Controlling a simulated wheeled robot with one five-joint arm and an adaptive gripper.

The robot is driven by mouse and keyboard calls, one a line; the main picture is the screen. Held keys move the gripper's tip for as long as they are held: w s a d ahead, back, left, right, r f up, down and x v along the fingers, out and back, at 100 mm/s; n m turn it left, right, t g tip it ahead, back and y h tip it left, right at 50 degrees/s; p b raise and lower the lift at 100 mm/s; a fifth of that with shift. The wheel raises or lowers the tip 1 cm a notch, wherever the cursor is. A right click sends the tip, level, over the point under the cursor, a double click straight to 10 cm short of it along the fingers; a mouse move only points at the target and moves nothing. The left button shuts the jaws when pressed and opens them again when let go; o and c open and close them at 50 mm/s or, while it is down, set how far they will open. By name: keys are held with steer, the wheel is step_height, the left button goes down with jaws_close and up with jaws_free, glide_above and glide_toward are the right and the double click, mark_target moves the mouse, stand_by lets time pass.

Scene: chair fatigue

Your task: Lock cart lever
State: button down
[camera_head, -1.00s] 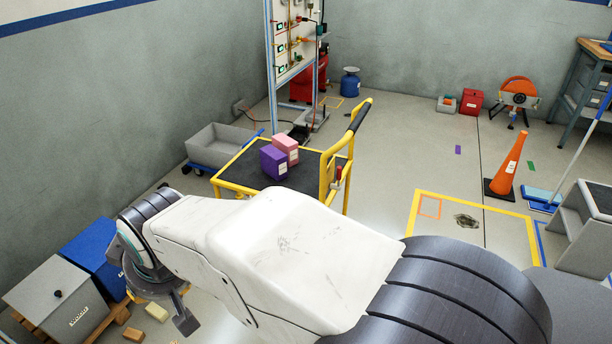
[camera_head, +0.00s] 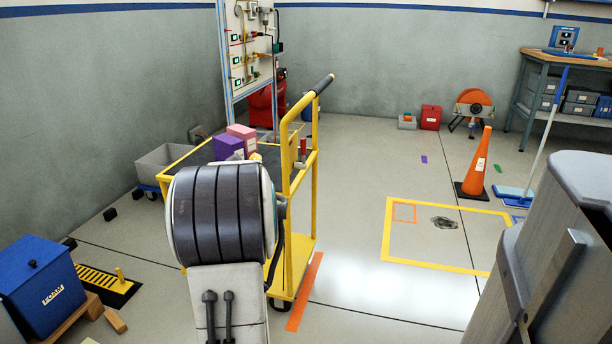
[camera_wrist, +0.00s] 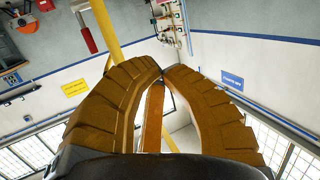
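The yellow cart (camera_head: 303,190) with a dark deck stands in the middle of the head view, partly hidden by my arm. Its upright handle frame has a black grip on top. A small red-handled lever (camera_head: 303,147) is on the frame's near side. In the wrist view the lever (camera_wrist: 84,30) shows at upper left beside a yellow post (camera_wrist: 104,22), apart from my fingers. My gripper (camera_wrist: 162,72) has its brown fingertips together with nothing visible between the tips. In the head view my gripper is hidden behind my arm.
Purple (camera_head: 227,146) and pink (camera_head: 243,139) boxes sit on the cart. A grey bin (camera_head: 165,162) and blue box (camera_head: 42,283) stand left. An orange cone (camera_head: 480,160) stands right. An orange strip (camera_head: 305,290) lies by the cart.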

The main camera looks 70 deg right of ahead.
steer(key=s+d+f+m+g+h+b, duration=0.2)
steer(key=s+d+f+b, duration=0.3)
steer(key=s+d, duration=0.3)
steer(key=shift+s+m+g+h, duration=0.35)
steer(key=shift+s+h, duration=0.55)
steer(key=shift+s, duration=0.35)
steer(key=shift+d+f, duration=0.1)
